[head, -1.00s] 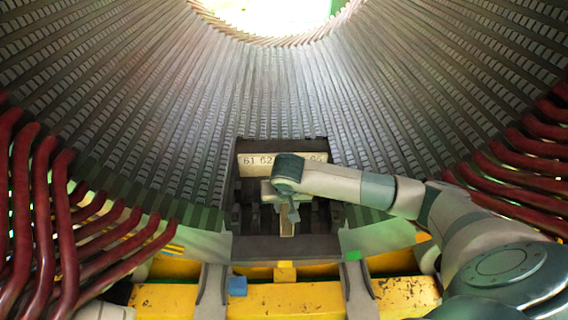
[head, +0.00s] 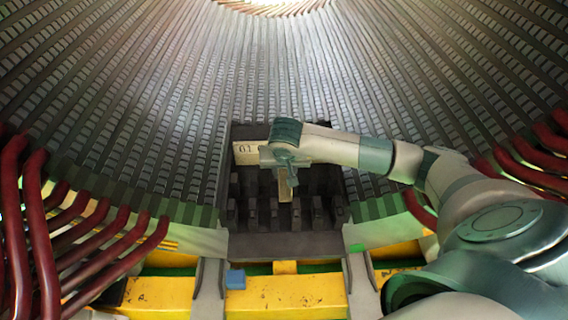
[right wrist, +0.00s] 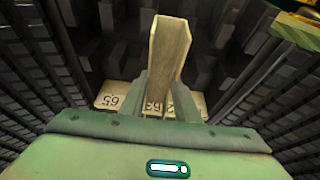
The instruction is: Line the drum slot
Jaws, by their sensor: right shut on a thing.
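The drum (head: 150,110) is a large grey ribbed bore with many slots running away from me. At its near lower middle is a dark recessed block (head: 285,243) with several slots between raised teeth. My right gripper (head: 285,170) hangs over this block and is shut on a tan slot liner (head: 285,188), whose lower end points down toward the teeth. In the right wrist view the liner (right wrist: 168,55) is a folded channel between the two fingers (right wrist: 162,100), above dark teeth. I cannot tell whether it touches a slot. My left gripper is out of view.
A pale numbered plate (head: 245,152) lies behind my gripper, partly hidden; its numbers also show upside down in the right wrist view (right wrist: 112,97). Dark red bars (head: 35,220) stick out at both sides. A yellow beam (head: 165,298) with a blue block (head: 236,279) lies in front.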

